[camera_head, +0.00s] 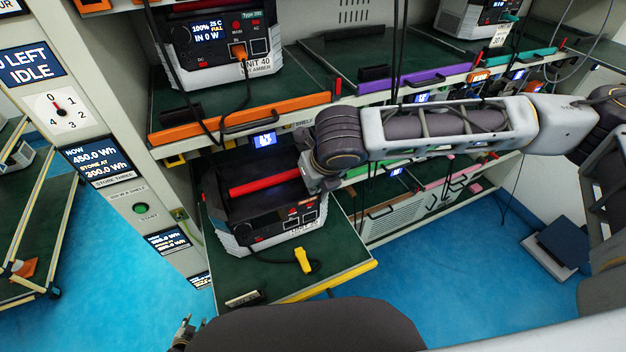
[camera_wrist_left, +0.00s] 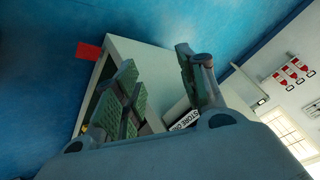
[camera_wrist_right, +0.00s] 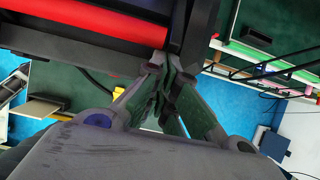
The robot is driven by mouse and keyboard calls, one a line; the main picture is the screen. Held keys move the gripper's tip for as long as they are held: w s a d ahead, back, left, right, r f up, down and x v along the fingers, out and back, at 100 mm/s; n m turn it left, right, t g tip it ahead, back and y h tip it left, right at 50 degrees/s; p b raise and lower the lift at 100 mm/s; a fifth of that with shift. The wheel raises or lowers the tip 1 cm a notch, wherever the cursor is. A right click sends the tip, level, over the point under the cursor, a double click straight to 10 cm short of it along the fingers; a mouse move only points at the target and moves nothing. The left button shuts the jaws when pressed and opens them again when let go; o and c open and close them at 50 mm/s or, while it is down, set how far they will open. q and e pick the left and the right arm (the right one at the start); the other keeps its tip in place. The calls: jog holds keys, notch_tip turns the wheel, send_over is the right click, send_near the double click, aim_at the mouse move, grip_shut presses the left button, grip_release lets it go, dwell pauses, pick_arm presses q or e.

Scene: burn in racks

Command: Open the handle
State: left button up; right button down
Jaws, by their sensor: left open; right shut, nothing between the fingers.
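A power unit (camera_head: 265,225) with a dark top and pale lower body sits on the pulled-out green shelf (camera_head: 340,245). Its red handle bar (camera_head: 265,184) lies across the top; the right wrist view also shows the red bar (camera_wrist_right: 85,24) and its dark end bracket (camera_wrist_right: 195,35). My right gripper (camera_head: 312,187) is at the bar's right end. In its wrist view the fingers (camera_wrist_right: 162,78) are shut and empty, close against the bracket; I cannot tell if they touch. My left gripper (camera_head: 183,330) is low at the bottom left, away from the unit; its fingers (camera_wrist_left: 160,85) are open and empty.
A yellow plug (camera_head: 302,260) with a black cable lies on the shelf in front of the unit. An upper shelf with an orange front (camera_head: 240,117) holds another unit (camera_head: 215,45). A panel post (camera_head: 110,150) stands at left.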

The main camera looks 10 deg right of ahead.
pick_arm(q)
jog(key=s+d+f+g, duration=0.2)
jog(key=s+d, duration=0.3)
jog(key=s, duration=0.3)
jog(key=s+d+f+n+g+h, duration=0.1)
jog(key=s+d+f+g, duration=0.1)
jog(key=s+d+f, duration=0.3)
jog(key=s+d+f+n+g, duration=0.1)
jog(key=s+d+f+g, duration=0.2)
jog(key=s, duration=1)
jog(key=d, duration=0.3)
jog(key=shift+s+d+f, duration=0.2)
jog(key=shift+d+f, duration=0.05)
jog(key=shift+d+r, duration=0.1)
